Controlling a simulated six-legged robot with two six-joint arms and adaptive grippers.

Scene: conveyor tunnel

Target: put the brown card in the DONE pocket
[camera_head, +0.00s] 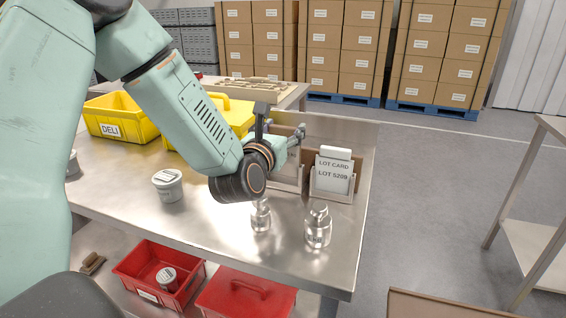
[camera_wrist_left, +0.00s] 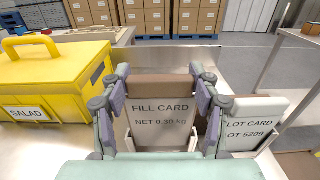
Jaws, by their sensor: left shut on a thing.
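My left gripper (camera_head: 282,134) is over the card holders near the table's right end, and it also shows in the wrist view (camera_wrist_left: 160,84). It is shut on the brown card (camera_wrist_left: 158,89), whose plain upper part spans between its fingers. A pale FILL CARD (camera_wrist_left: 160,124) stands in front of the brown card and hides its lower part. A white LOT CARD (camera_head: 334,172) stands in the holder to the right and also shows in the wrist view (camera_wrist_left: 256,116). No DONE marking is readable. My right gripper is not in view.
Yellow bins (camera_head: 122,122) stand behind; the SALAD one (camera_wrist_left: 55,78) is close left. Red bins (camera_head: 160,262) sit below.

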